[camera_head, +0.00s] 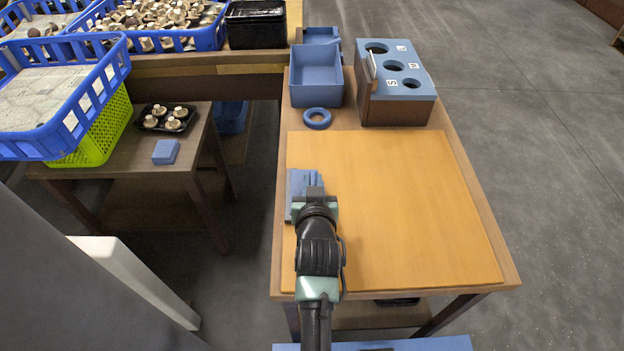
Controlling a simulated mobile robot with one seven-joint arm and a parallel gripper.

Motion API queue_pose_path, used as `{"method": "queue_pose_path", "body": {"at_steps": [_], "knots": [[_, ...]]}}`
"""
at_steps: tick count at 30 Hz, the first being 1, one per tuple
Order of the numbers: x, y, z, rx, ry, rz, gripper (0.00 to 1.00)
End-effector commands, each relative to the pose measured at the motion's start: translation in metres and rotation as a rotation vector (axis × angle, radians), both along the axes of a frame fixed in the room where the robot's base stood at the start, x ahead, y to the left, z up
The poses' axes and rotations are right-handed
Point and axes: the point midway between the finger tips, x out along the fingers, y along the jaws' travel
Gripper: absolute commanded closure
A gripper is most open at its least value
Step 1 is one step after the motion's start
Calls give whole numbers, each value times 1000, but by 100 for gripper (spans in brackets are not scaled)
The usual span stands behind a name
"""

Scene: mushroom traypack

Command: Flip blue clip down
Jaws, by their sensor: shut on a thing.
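The blue clip (296,184) is at the left edge of the orange-brown board, partly hidden by my gripper (314,192). It looks like a small blocky blue piece with a ridged top. My gripper reaches in from the front and is shut on the clip. The fingertips are small in view, and the hand hides the clip's lower right part. I cannot tell whether the clip touches the board or is just above it.
The board (400,210) is otherwise clear. Behind it are a blue ring (317,119), a blue bin (316,88) and a box with round holes (397,108). On the left, a lower table (110,168) holds a mushroom tray (150,123) and a small blue block (166,151).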

Motion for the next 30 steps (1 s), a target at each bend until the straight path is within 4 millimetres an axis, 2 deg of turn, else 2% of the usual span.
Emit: {"method": "queue_pose_path", "body": {"at_steps": [4,5,9,21,26,30], "knots": [[-1,0,-2,2,5,-1,100],[-1,0,-2,2,5,-1,79],[-1,0,-2,1,4,0,54],[-5,0,2,-1,1,-1,52],[-24,0,10,-2,3,0,52],[-50,0,21,-2,3,0,52]]}}
